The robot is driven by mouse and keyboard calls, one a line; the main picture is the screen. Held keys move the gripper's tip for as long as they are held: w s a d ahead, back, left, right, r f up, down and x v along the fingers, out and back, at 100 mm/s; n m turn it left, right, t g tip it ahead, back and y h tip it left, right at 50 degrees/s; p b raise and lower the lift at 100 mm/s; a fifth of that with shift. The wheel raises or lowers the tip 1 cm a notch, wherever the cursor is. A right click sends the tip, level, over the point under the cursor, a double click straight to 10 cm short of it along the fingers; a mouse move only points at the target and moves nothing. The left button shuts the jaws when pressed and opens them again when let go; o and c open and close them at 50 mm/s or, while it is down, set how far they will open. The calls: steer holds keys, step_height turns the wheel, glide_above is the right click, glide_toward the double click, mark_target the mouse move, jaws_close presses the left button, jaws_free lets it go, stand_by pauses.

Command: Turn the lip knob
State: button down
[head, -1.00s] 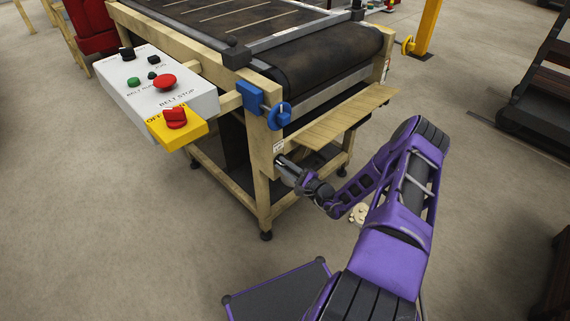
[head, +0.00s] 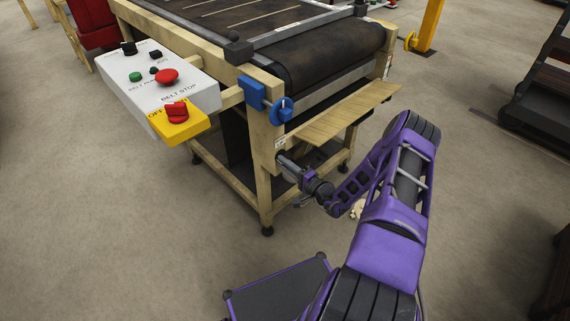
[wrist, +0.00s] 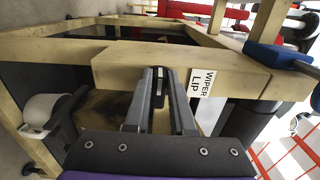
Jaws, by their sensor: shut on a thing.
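My gripper (head: 283,158) is at the front wooden post of the belt machine, below the blue handwheel, in the head view. In the wrist view its two grey fingers (wrist: 166,76) reach to the face of the wooden beam, just left of the white WIPER LIP label (wrist: 201,83). The fingers are shut on the lip knob there. The knob is mostly hidden between the fingertips, so its turned angle cannot be told.
A blue handwheel (head: 282,109) sits on the post above my gripper. A control box (head: 160,82) with a red stop button and a yellow-backed red switch (head: 176,111) juts out left. A wooden shelf (head: 345,115) runs right under the belt (head: 325,55).

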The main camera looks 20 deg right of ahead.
stand_by(0.4)
steer(key=c, duration=0.8)
jaws_free()
steer(key=shift+o, duration=0.2)
steer(key=p+v, duration=0.1)
steer(key=v, duration=1.6)
steer(key=shift+s, duration=0.2)
steer(key=shift+d, duration=0.1)
